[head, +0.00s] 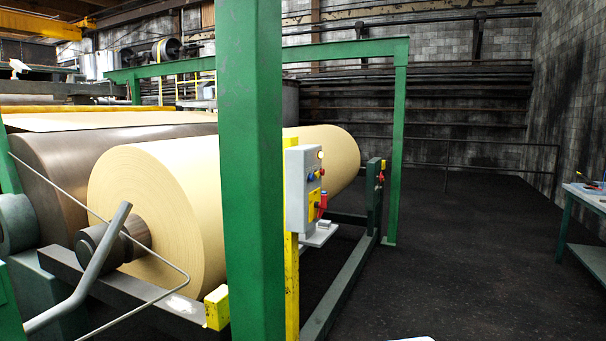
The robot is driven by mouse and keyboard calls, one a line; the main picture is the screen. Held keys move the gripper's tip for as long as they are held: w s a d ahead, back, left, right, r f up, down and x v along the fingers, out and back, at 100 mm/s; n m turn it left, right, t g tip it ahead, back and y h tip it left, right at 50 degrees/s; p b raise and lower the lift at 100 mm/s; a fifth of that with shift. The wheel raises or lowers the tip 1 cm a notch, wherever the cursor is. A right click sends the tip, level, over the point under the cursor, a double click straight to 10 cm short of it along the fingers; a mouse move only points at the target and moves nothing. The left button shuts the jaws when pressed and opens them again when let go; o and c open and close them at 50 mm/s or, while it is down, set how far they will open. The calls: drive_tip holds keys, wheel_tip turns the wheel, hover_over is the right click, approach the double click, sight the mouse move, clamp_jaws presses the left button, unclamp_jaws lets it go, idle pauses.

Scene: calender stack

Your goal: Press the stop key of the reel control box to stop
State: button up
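The grey control box (298,190) is mounted on a yellow post (291,285), just right of the thick green column. I see its right-hand face at a steep angle. That face carries a yellow-orange lamp at the top, small blue and red keys in the middle, and a yellow plate with a red part (323,202) low down. The key labels are too small to read, so I cannot tell which is the stop key. My gripper is not in view.
A thick green column (252,170) stands directly left of the box. Behind it is a large paper roll (160,210) with bare metal bars. A workbench (590,195) is at the right edge. The dark floor (460,260) between is clear.

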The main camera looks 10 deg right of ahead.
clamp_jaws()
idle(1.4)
